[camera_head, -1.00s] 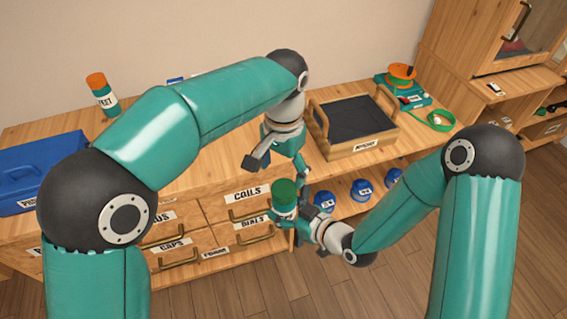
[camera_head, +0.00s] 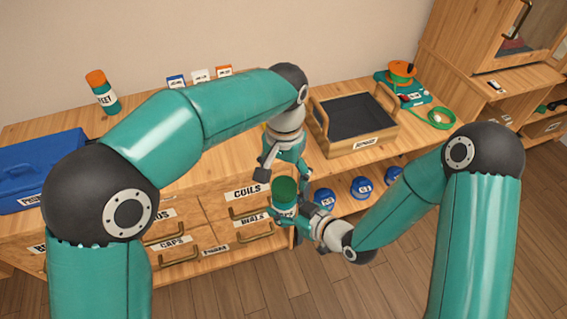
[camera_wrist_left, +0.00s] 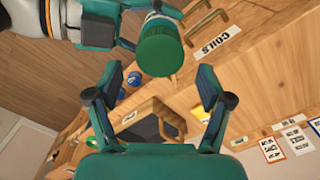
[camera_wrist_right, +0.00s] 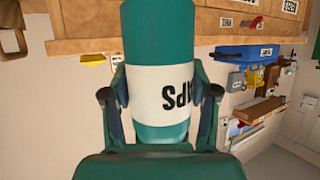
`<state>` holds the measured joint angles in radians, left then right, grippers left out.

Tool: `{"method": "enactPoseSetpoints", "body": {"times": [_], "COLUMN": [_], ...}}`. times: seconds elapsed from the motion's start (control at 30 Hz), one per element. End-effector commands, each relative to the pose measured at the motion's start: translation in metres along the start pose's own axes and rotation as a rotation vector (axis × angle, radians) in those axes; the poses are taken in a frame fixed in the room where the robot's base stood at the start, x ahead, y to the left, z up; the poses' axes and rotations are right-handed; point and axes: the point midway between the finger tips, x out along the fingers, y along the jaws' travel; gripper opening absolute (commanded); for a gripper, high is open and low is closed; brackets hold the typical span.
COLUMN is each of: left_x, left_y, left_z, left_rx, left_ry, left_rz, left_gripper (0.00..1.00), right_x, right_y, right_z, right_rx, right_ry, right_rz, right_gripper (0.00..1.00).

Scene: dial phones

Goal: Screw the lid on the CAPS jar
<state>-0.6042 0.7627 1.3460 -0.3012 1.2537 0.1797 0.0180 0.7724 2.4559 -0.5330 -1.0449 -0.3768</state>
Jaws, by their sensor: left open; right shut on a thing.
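The CAPS jar (camera_head: 284,208) is a teal jar with a white label, held upright in front of the cabinet. Its label shows partly, upside down, in the right wrist view (camera_wrist_right: 163,88). A dark green lid (camera_head: 285,188) sits on its top; how tight it is I cannot tell. My right gripper (camera_wrist_right: 160,95) is shut on the jar around its label. My left gripper (camera_head: 284,176) is open and empty just above the lid, pointing down. In the left wrist view the lid (camera_wrist_left: 160,50) is beyond the open fingers, apart from them.
Labelled drawers, among them COILS (camera_head: 247,191), lie behind and left of the jar. A dark-bottomed wooden tray (camera_head: 352,120) stands on the worktop at right. Blue-lidded jars (camera_head: 361,187) stand on the shelf below. An orange-capped jar (camera_head: 104,95) and blue toolbox (camera_head: 38,165) are at left.

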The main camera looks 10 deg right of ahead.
Motion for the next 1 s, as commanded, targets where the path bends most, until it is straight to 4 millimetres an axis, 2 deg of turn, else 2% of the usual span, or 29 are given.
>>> {"method": "enactPoseSetpoints", "body": {"times": [0.1,0.3,0.67,0.77,1.0], "left_x": [0.018,0.039,0.043,0.043,0.043], "left_y": [-0.001,0.000,0.000,0.000,0.000], "left_z": [0.001,0.000,0.000,0.000,0.000], "left_rx": [0.000,-0.002,-0.001,-0.001,-0.001], "left_ry": [-0.004,-0.002,0.001,0.000,0.000], "left_rz": [0.000,0.000,0.000,0.000,0.000], "left_gripper": [0.79,0.79,0.79,0.66,0.26], "right_x": [0.000,0.000,0.000,0.000,0.000], "right_y": [0.000,0.000,0.000,0.000,0.000], "right_z": [-0.001,-0.001,-0.001,-0.001,-0.001], "right_rx": [-0.001,-0.001,-0.001,-0.001,-0.001], "right_ry": [0.002,0.002,0.002,0.002,0.002], "right_rz": [0.000,0.000,0.000,0.000,0.001], "right_gripper": [0.00,0.00,0.00,0.00,0.00]}}
